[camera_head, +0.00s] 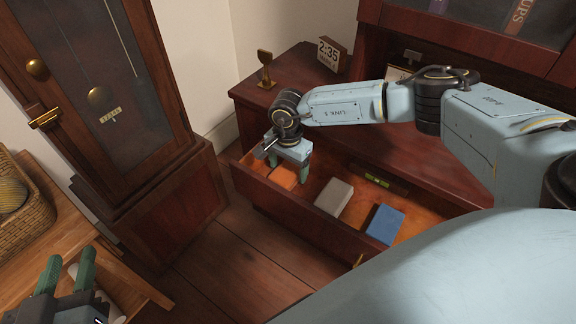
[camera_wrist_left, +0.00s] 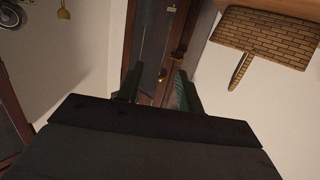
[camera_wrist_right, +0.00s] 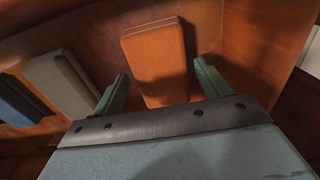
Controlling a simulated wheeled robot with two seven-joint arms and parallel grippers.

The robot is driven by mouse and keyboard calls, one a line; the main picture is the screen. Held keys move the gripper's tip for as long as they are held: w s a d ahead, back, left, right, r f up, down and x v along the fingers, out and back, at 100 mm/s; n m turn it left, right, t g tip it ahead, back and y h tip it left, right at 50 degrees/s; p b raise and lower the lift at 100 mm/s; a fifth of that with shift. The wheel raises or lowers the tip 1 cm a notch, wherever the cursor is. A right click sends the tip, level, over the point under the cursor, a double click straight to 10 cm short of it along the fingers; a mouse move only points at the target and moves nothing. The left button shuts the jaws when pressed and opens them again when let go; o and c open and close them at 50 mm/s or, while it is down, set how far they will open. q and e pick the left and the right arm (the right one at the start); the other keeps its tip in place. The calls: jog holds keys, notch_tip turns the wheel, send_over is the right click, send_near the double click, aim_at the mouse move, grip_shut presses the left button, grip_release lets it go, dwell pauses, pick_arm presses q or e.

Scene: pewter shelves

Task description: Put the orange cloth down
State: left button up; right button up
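The orange cloth (camera_head: 283,178), a folded block, lies in the left end of the open drawer (camera_head: 300,222). In the right wrist view the orange cloth (camera_wrist_right: 156,62) lies flat on the drawer floor, beyond and between the fingertips. My right gripper (camera_head: 288,172) points down into the drawer over the cloth. Its fingers (camera_wrist_right: 160,72) are spread, with no visible grip on the cloth. My left gripper (camera_head: 67,268) is at the lower left of the head view, away from the drawer. Its fingers (camera_wrist_left: 157,85) are apart and empty.
A grey folded block (camera_head: 334,196) and a blue one (camera_head: 385,224) lie further right in the drawer. A tall clock case (camera_head: 165,195) stands left of the drawer. A wicker basket (camera_head: 30,215) sits on a wooden table by my left gripper.

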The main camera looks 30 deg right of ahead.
aim_at(288, 170)
jog(key=shift+o, duration=0.4)
jog(key=shift+r, duration=0.1)
notch_tip(288, 170, up, 5)
jog(key=shift+r+p, duration=0.15)
jog(key=shift+p, duration=0.95)
pick_arm(q)
jog(key=s+a+f+g+y+p, duration=0.2)
jog(key=s+a+f+g, duration=0.4)
jog(key=s+f+g, duration=0.6)
jog(key=shift+s+a+n+y, duration=0.25)
jog(key=shift+s+n+y, duration=0.2)
jog(key=shift+y, duration=0.45)
pick_arm(e)
notch_tip(288, 170, up, 7)
